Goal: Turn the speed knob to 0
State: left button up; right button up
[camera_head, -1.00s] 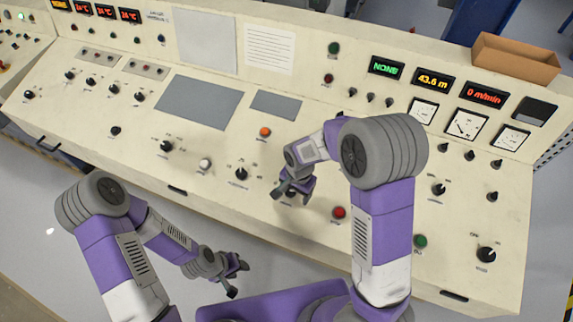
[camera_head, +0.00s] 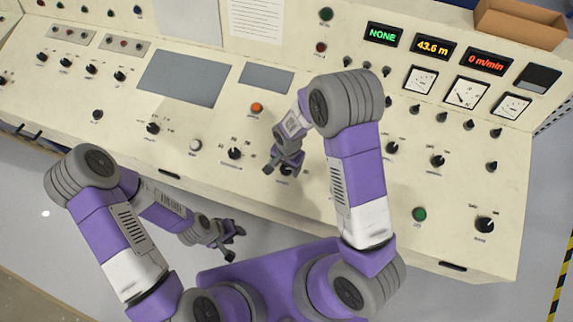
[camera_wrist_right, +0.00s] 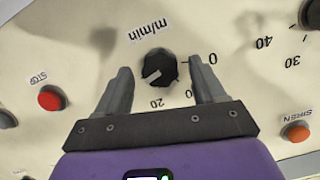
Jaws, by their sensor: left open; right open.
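The speed knob (camera_wrist_right: 159,66) is black and round, with "m/min" printed beside it in the right wrist view. Its pale pointer mark slants toward the picture's lower left, away from the printed 0. A 20 is printed below it. My right gripper (camera_wrist_right: 163,84) is open, with one finger on each side of the knob; I cannot tell whether they touch it. In the head view my right gripper (camera_head: 283,163) is over the front part of the console and partly hides the knob. My left gripper (camera_head: 233,241) is open and empty in front of the console.
The console (camera_head: 330,240) carries several other knobs. The red stop button (camera_wrist_right: 50,98) and orange siren button (camera_wrist_right: 296,131) flank the gripper. A red display (camera_head: 486,61) reads 0 m/min. A brown open box (camera_head: 520,24) sits on top.

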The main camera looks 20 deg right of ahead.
jog(key=shift+c, duration=0.4)
jog(key=c, duration=1)
